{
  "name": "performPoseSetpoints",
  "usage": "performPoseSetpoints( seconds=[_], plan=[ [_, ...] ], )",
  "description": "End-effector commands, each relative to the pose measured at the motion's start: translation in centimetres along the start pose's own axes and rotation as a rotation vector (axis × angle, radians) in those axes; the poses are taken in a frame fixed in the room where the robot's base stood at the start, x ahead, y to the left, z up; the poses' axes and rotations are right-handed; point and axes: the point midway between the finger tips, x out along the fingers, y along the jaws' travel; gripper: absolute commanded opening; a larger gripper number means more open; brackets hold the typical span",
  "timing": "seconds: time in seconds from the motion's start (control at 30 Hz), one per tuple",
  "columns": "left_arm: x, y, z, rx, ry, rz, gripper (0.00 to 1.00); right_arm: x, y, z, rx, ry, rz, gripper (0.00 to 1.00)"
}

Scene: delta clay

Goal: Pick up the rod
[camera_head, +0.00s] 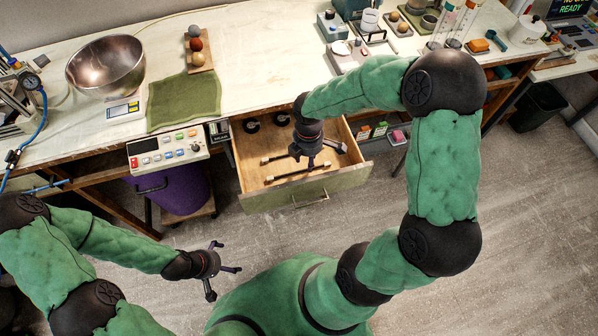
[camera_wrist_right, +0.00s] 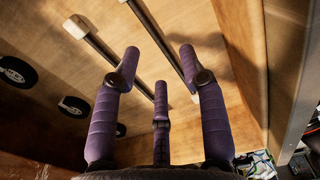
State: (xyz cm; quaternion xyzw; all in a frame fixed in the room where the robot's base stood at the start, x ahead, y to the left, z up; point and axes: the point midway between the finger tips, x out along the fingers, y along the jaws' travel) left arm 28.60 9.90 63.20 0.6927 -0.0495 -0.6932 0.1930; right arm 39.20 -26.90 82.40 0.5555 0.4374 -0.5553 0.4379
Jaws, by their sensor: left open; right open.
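Several dark rods with pale ends lie in the open wooden drawer (camera_head: 250,183). One front rod (camera_head: 287,175) lies near the drawer's front wall. Another rod (camera_head: 273,159) shows left of my right gripper, and a dark piece with pale parts (camera_head: 336,146) shows right of it. My right gripper (camera_head: 310,155) hangs over the drawer, open and empty, partly covering the middle. In the right wrist view, two rods (camera_wrist_right: 103,48) and (camera_wrist_right: 165,45) lie on the drawer floor beyond my spread fingers (camera_wrist_right: 160,65). My left gripper (camera_head: 218,270) is open and empty, away from the drawer.
Black round items (camera_head: 251,125) lie at the drawer's back. The workbench above holds a metal bowl (camera_head: 106,66), green cloth (camera_head: 184,100), a ball tray (camera_head: 198,54) and a control box (camera_head: 167,147). A purple bin (camera_head: 180,188) stands below. The floor before the drawer is clear.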

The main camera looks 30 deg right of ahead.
Motion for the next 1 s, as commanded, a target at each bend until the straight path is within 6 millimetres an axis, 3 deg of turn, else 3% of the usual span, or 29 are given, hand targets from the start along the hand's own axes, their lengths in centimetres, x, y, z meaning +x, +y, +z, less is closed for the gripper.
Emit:
performPoseSetpoints(
  seconds=[0.3,0.57,0.6,0.73,1.0],
  plan=[
    [2.4,-0.8,-0.1,0.0,0.0,0.0,1.0,4.4,0.3,0.7,-0.001,0.0,-0.003,0.43],
    [2.4,-0.8,-0.1,0.0,0.0,0.0,1.0,4.6,0.4,0.7,0.0,0.0,0.0,0.43],
    [2.4,-0.8,-0.1,0.0,0.0,0.0,1.0,4.6,0.4,0.7,0.0,0.0,0.0,0.4],
    [2.4,-0.8,-0.1,0.0,0.0,0.0,1.0,4.6,0.4,0.7,0.0,0.0,0.0,0.03],
    [2.4,-0.8,-0.1,0.0,0.0,0.0,1.0,4.6,0.4,0.7,0.0,0.0,0.0,0.0]
  ],
)
